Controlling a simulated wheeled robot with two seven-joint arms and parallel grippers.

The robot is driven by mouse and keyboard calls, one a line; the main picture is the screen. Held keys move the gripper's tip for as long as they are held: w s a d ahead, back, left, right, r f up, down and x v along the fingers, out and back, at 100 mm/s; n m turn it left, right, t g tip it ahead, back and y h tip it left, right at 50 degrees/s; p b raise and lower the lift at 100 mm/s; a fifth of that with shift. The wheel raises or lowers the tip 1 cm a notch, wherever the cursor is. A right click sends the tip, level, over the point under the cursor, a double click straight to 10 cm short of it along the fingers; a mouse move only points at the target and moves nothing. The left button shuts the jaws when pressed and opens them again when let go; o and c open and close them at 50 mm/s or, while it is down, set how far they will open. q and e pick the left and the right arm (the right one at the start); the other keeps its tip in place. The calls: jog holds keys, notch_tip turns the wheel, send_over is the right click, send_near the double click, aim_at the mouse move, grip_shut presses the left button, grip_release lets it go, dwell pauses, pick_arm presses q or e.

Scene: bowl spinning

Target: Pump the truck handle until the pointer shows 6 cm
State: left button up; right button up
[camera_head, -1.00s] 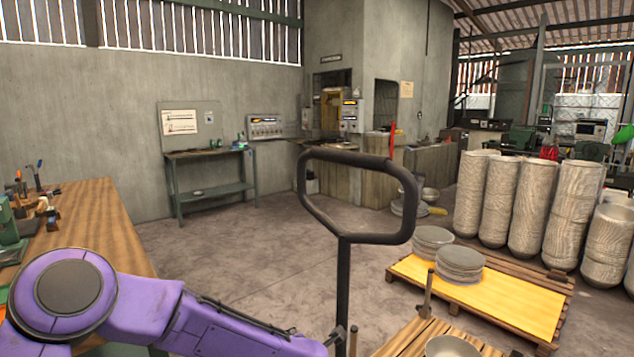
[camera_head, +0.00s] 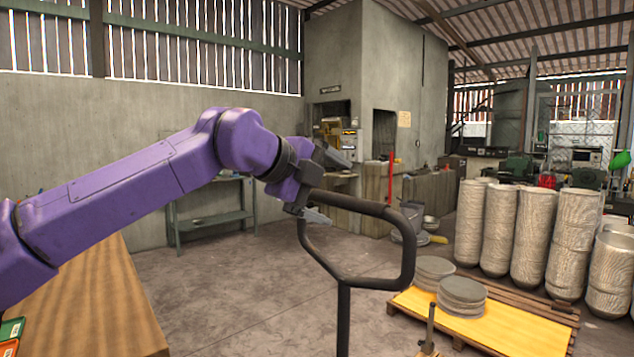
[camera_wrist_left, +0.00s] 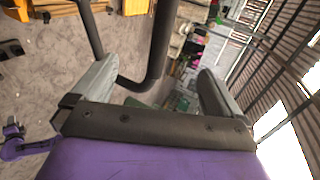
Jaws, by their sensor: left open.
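The black truck handle (camera_head: 410,250) is a closed loop on an upright post, standing in the middle of the head view. My left gripper (camera_head: 322,188) is at the loop's upper left corner, its jaws apart with one finger above the bar and one below. In the left wrist view, the handle's dark bar (camera_wrist_left: 163,35) shows between the two grey fingers of the open gripper (camera_wrist_left: 158,68). I cannot tell whether the fingers touch the bar. The pointer and its scale are not in view. My right gripper is not in view.
A wooden workbench (camera_head: 100,310) runs along the left. A yellow-topped pallet (camera_head: 500,325) with stacked discs (camera_head: 462,293) lies to the right, with tall stacks of bowls (camera_head: 497,225) behind it. The concrete floor (camera_head: 215,290) between bench and handle is clear.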

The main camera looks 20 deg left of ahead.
aim_at(356, 205)
pick_arm(q)
jog(key=p+x, duration=0.2)
jog(key=x, duration=0.8)
jog(key=shift+w, duration=0.1)
jog(key=c, duration=1.6)
jog(key=shift+o, duration=0.2)
jog(key=shift+f, duration=0.15)
